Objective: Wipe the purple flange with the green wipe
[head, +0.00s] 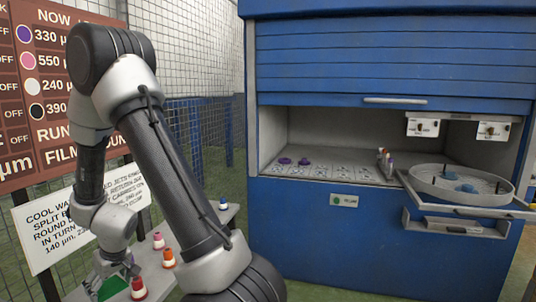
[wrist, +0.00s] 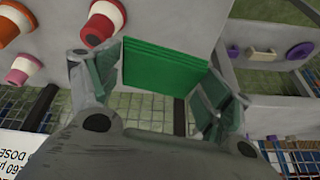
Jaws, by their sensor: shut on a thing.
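My gripper (head: 112,272) is at the lower left of the head view, by a grey table. It is shut on the green wipe (wrist: 160,68), a folded flat pad that shows between its two fingers in the wrist view. Only part of the green wipe (head: 112,288) shows in the head view. Two purple round pieces, one (head: 284,160) beside another (head: 304,162), sit on the left of the blue cabinet's inner shelf, well apart from my gripper. The wrist view shows a purple disc (wrist: 300,50) at right. I cannot tell which is the flange.
Red (head: 138,287), orange (head: 168,257) and pink (head: 158,240) spools with white parts stand on the grey table close to my gripper. The blue cabinet (head: 310,225) is open; a round tray (head: 460,190) sits at its right. Mesh fencing and signs stand at left.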

